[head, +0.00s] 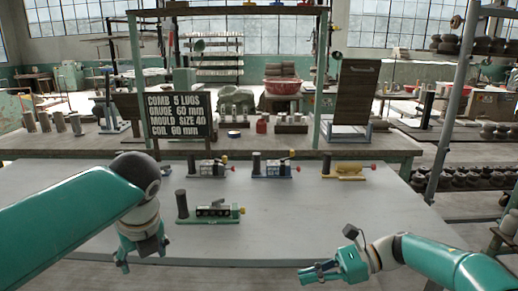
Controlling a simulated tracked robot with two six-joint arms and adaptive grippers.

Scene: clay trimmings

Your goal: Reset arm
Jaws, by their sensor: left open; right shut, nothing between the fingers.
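My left arm reaches in from the left. Its green gripper (143,256) points down over the front left of the grey table, fingers apart, with nothing between them. My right arm comes in from the lower right. Its gripper (308,273) points left near the front edge of the table, shut and empty.
Behind it, a row holds a device (210,169), another with a blue base (273,168) and a yellow one (346,171). A black sign (178,117) and a wooden board (354,93) stand on the bench behind. A metal rack (452,100) rises at right. The table's right middle is clear.

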